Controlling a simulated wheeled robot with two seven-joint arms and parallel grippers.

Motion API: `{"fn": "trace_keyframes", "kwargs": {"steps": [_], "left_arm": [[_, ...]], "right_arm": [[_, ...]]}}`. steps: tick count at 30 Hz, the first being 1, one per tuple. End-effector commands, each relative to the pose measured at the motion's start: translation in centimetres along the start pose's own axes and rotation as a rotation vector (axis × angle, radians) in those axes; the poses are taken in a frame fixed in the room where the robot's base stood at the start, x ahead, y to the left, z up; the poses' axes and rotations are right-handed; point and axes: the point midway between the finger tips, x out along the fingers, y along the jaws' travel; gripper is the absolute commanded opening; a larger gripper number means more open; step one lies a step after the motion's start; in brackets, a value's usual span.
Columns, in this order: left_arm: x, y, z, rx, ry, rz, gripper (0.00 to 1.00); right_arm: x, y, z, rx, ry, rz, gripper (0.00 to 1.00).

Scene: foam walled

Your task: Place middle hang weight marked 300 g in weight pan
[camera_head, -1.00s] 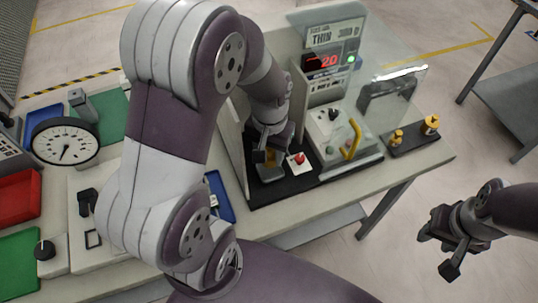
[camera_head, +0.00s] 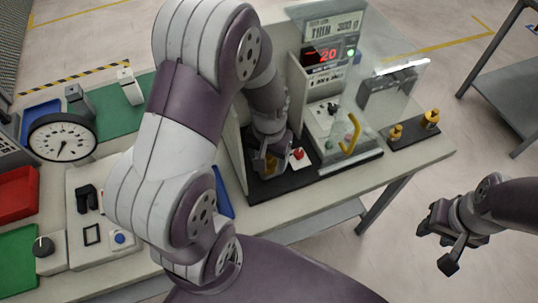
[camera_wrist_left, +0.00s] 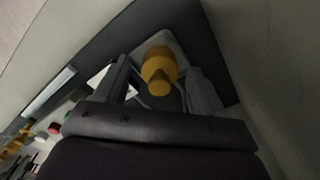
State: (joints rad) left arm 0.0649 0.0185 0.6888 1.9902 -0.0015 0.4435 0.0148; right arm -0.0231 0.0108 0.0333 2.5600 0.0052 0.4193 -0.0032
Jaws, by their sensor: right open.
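A yellow hang weight (camera_wrist_left: 160,68) stands between the two fingers of my left gripper (camera_wrist_left: 165,85), over a pale rounded plate (camera_wrist_left: 172,42) that looks like the weight pan. Narrow gaps show between weight and fingers, so the gripper looks open around it. In the head view my left gripper (camera_head: 270,165) is low inside the walled stand, and the weight is mostly hidden by it. I cannot read the weight's marking. Two other yellow weights, a smaller one (camera_head: 396,132) and a larger one (camera_head: 431,119), stand on the black strip at right. My right gripper (camera_head: 447,240) is open and empty.
A red button (camera_head: 298,154) is close to my left gripper. A clear panel (camera_head: 390,95), a yellow handle (camera_head: 351,133) and a lit display (camera_head: 328,55) are beside it. A dial gauge (camera_head: 62,137) and red tray (camera_head: 15,190) are at left.

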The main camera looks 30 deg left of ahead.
Motion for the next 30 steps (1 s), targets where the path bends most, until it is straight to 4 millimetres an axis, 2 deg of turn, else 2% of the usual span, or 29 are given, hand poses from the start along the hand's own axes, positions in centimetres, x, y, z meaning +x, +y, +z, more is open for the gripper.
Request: {"fn": "trace_keyframes", "kwargs": {"steps": [5, 12, 18, 22, 30], "left_arm": [[-1.9, 0.0, -0.1, 0.000, 0.004, 0.000, 0.69], [-8.3, 0.0, -0.2, 0.000, 0.007, 0.000, 0.69], [-11.7, 0.0, -0.1, 0.000, 0.002, 0.000, 0.69], [-12.4, 0.0, 0.0, 0.000, 0.000, 0.000, 0.69], [-12.4, 0.0, 0.0, 0.000, 0.000, 0.000, 0.69]], "right_arm": [[-0.3, 0.0, 0.0, 0.000, 0.000, 0.000, 0.43], [-0.7, 0.0, -0.1, 0.000, 0.000, 0.000, 0.43], [-0.8, 0.0, -0.1, 0.000, 0.000, 0.000, 0.43], [-0.8, 0.0, -0.1, 0.000, 0.000, 0.000, 0.43], [-0.8, 0.0, -0.1, 0.000, 0.000, 0.000, 0.43]]}}
